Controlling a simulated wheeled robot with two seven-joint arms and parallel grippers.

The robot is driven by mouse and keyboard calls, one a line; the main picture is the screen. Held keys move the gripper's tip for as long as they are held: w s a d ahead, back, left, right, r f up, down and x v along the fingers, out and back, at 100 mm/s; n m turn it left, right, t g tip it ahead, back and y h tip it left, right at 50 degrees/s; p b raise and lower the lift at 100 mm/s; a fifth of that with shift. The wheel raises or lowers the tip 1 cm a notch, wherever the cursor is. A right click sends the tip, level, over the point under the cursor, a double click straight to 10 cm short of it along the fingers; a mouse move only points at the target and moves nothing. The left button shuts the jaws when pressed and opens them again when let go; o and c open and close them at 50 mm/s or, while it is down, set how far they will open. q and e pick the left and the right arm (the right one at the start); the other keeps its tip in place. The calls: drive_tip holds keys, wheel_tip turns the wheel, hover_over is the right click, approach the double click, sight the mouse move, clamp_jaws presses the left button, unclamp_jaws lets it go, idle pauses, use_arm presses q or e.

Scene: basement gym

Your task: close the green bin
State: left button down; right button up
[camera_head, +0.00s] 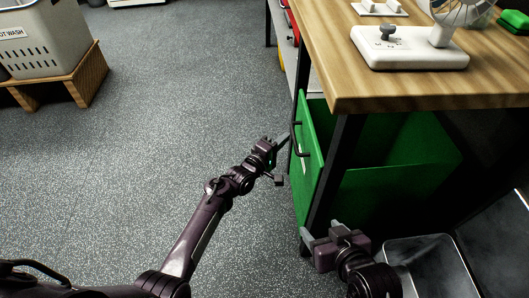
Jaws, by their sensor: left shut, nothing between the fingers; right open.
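The green bin (310,172) sits under a wooden-topped bench, with its front panel facing left and standing out a little past the bench leg. A dark handle (297,142) is on that panel. Green inner or side surfaces show behind the leg, so the bin appears partly open. My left gripper (281,148) is shut and empty, just left of the front panel near the handle; I cannot tell whether it touches. My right gripper (320,235) is open and empty, low in front of the bench's near leg.
The wooden bench top (350,85) overhangs the bin and carries a white fan (410,48). A grey metal container (432,262) stands at lower right. A laundry basket (45,45) on a wooden stand (88,75) is at upper left. The speckled floor between is clear.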

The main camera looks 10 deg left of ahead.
use_arm(q)
drive_tip(key=p+v, duration=0.2)
drive_tip(key=v, duration=0.5)
drive_tip(key=shift+s+a, duration=0.25)
drive_tip(key=shift+s, duration=0.05)
use_arm(e)
drive_tip(key=s+d+f+g+h, duration=0.2)
drive_tip(key=s+d+f+g, duration=0.1)
drive_tip(key=s+f+g, duration=0.1)
drive_tip(key=shift+s+f+g, duration=0.3)
drive_tip(key=shift+s+f, duration=0.2)
drive_tip(key=shift+s, duration=0.65)
drive_tip(key=shift+d, duration=0.1)
